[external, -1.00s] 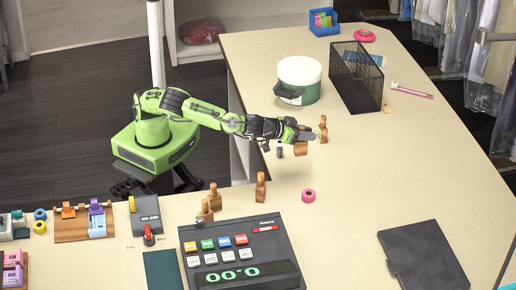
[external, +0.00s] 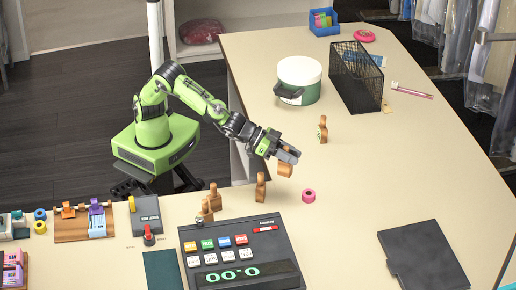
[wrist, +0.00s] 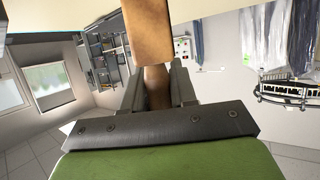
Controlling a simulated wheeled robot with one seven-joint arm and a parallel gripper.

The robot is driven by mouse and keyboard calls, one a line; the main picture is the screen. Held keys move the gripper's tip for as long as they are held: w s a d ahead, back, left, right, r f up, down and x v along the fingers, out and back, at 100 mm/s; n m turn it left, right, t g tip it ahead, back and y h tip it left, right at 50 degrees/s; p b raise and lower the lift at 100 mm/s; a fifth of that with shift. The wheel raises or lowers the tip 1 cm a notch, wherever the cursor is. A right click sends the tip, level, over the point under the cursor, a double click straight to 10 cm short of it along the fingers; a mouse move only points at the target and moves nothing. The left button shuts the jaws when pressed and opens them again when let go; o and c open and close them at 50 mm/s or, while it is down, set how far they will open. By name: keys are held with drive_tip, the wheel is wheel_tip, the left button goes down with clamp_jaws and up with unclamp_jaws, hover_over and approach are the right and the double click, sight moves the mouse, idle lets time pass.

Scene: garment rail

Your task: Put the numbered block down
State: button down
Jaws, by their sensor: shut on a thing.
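A brown wooden block (external: 285,169) is held in my gripper (external: 287,155), which is shut on it. The block hangs above the pale table, to the upper left of a pink ring of tape. In the wrist view the block (wrist: 150,35) shows as a wooden handle between my fingers (wrist: 158,92), with a wider wooden part beyond. No number can be read on it. Other wooden blocks of like shape stand upright on the table: one (external: 260,187) close to the left, two (external: 215,197) further left, and one (external: 322,129) to the upper right.
The pink tape (external: 308,196) lies just right of the held block. A dark keypad console (external: 240,250) is in front, and a black folder (external: 424,255) lies at the right. A white and green tub (external: 299,80) and a mesh holder (external: 356,76) stand behind. The table's middle right is clear.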

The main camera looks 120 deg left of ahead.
drive_tip(key=s+d+r+m+h, duration=0.2)
drive_tip(key=d+m+h, duration=0.1)
drive_tip(key=d, duration=0.4)
drive_tip(key=s+d+r+m+h, duration=0.1)
drive_tip(key=d+r+m+h, duration=0.2)
drive_tip(key=d, duration=0.4)
drive_tip(key=shift+h, duration=0.4)
wheel_tip(320, 180, down, 6)
drive_tip(key=shift+s+r, duration=0.1)
drive_tip(key=shift+r, duration=0.05)
wheel_tip(320, 180, down, 10)
drive_tip(key=shift+f+b, duration=0.1)
drive_tip(key=shift+b, duration=0.5)
drive_tip(key=shift+f, duration=0.1)
drive_tip(key=c, duration=0.9)
unclamp_jaws()
